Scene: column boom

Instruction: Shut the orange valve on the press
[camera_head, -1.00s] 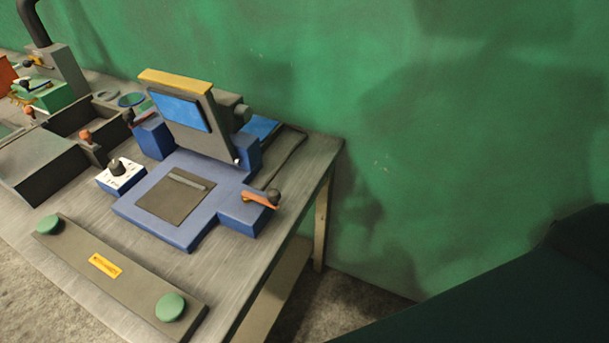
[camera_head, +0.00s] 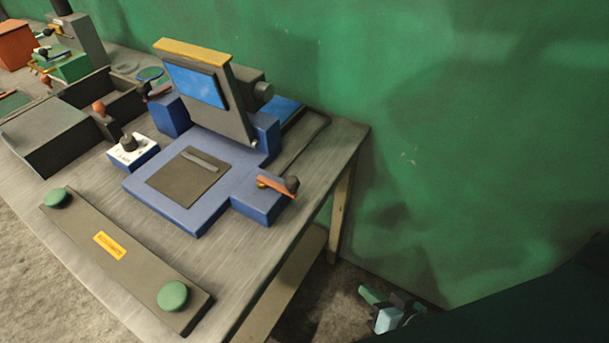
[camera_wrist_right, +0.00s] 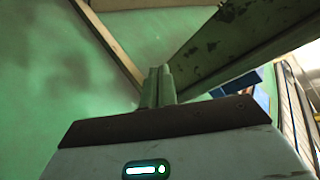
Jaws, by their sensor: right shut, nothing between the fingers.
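The blue press (camera_head: 215,165) stands on the grey workbench with its yellow-topped upper plate (camera_head: 205,90) tilted up. The orange valve lever (camera_head: 275,188) lies on the blue block at the press's right front corner, its dark knob end pointing right. My right gripper (camera_head: 367,294) is low at the bottom right, beyond the bench's right side and well apart from the valve. In the right wrist view, its two green fingers (camera_wrist_right: 158,86) are together and empty. My left gripper is out of view.
The workbench (camera_head: 250,290) has a right edge and leg between my right gripper and the press. A bar with green buttons (camera_head: 115,250) lies in front. The green wall is behind.

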